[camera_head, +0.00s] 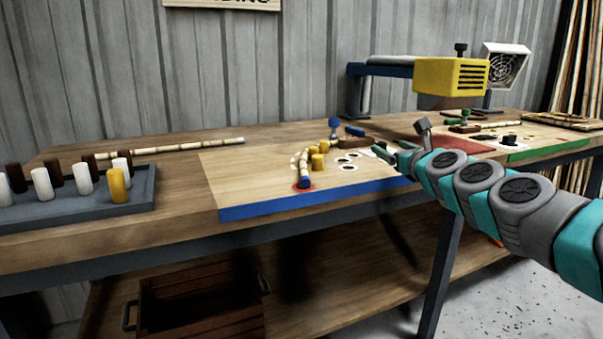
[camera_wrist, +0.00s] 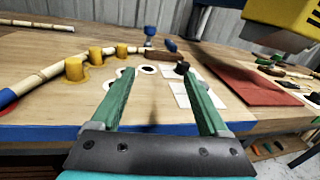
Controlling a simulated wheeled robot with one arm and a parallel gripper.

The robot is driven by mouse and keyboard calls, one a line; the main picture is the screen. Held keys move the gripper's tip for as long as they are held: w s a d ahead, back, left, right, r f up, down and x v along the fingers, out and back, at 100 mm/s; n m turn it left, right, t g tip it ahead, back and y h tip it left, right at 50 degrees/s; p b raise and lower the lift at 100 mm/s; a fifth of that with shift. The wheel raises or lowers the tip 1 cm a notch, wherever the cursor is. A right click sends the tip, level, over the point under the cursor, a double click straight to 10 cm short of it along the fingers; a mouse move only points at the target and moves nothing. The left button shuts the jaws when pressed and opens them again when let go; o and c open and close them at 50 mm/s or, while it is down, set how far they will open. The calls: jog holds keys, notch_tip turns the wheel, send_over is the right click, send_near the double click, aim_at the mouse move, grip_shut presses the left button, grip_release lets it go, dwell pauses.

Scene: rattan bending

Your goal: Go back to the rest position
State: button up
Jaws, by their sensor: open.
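My gripper (camera_wrist: 163,90) is open and empty in the wrist view, its two green fingers spread over the front of the blue-edged wooden board. In the head view my gripper (camera_head: 392,155) reaches in from the right over the right part of that board (camera_head: 235,180). A curved rattan pole (camera_head: 304,166) with a blue end lies on the board against yellow pegs (camera_head: 319,161), left of my gripper and apart from it. The pole and pegs (camera_wrist: 75,68) also show at the left of the wrist view.
A grey tray (camera_head: 90,213) with white, brown and yellow pegs stands at the left. A straight rattan pole (camera_head: 170,149) lies at the back. A yellow heater head (camera_head: 450,77) hangs over a red mat (camera_head: 470,146). A wooden crate (camera_head: 200,305) sits below the bench.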

jog(key=s+a+f+n+g+y, duration=0.35)
jog(key=s+a+n, duration=0.45)
jog(key=a+n, duration=0.3)
jog(key=s+a+f+n+g, duration=0.5)
jog(key=s+a+f+n, duration=0.3)
jog(key=s, duration=0.3)
jog(key=s+d+f+n+g+h, duration=0.2)
jog(key=s+f, duration=0.4)
jog(key=s, duration=0.4)
jog(key=s+d+f+n+g+h, duration=0.2)
jog(key=s+d+f+n+g, duration=0.3)
jog(key=s, duration=0.6)
jog(key=s+d+f+n+g+h, duration=0.3)
jog(key=s+d+f+n, duration=0.2)
jog(key=s+f, duration=0.3)
jog(key=s+n, duration=0.1)
jog(key=s, duration=0.2)
jog(key=shift+s+d, duration=0.25)
jog(key=shift+d, duration=0.05)
jog(key=shift+g, duration=0.25)
